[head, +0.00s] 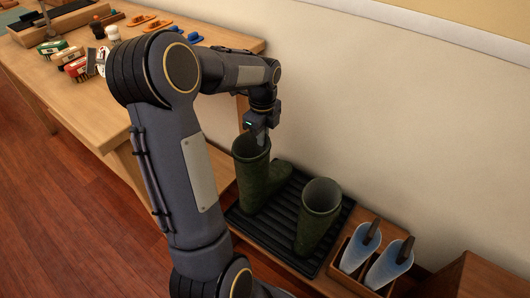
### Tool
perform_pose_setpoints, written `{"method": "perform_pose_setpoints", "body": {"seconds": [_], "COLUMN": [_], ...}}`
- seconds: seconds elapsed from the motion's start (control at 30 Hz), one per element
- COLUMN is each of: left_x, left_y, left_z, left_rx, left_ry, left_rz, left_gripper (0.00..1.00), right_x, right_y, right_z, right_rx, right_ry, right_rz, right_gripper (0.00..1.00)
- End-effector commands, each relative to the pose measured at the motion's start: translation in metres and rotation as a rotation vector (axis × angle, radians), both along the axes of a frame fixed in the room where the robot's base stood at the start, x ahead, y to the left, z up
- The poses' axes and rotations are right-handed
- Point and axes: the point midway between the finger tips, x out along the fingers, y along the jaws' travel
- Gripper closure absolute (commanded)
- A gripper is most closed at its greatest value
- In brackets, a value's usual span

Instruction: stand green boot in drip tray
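Two dark green boots show in the head view at the black ribbed drip tray (268,232). The left green boot (253,180) is upright over the tray's left part, its toe toward the wall. I cannot tell whether its sole touches the tray. The right green boot (318,217) stands on the tray's right part, apart from the first. My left gripper (261,138) points down at the back rim of the left boot. Its fingers are partly hidden, so I cannot tell whether they are closed on the rim. My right gripper is out of view.
A wooden box (352,272) with two pale blue items with dark handles stands right of the tray. A wooden block or cabinet (475,278) is at the lower right. A wooden table (60,95) with brushes and tins is at the left. The wall is close behind the tray.

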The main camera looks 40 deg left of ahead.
Motion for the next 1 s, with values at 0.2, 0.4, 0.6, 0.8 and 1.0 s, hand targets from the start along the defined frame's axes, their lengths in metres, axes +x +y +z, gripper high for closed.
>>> {"method": "perform_pose_setpoints", "body": {"seconds": [0.2,0.4,0.6,0.8,1.0], "left_x": [0.0,0.0,0.0,0.0,0.0], "left_y": [0.0,0.0,0.0,0.0,0.0], "left_z": [-0.036,-0.043,-0.044,-0.046,-0.046], "left_rx": [0.0,0.001,0.001,0.0,0.0], "left_ry": [0.001,-0.001,-0.001,0.001,0.001], "left_rz": [0.001,0.001,0.001,0.002,0.002], "left_gripper": [1.0,1.0,1.0,0.8,0.74], "right_x": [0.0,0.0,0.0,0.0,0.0], "right_y": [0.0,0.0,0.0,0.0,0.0], "right_z": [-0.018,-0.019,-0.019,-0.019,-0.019], "right_rx": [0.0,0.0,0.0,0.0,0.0], "right_ry": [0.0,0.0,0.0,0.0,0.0], "right_rz": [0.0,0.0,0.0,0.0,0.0], "right_gripper": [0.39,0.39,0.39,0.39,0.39]}}
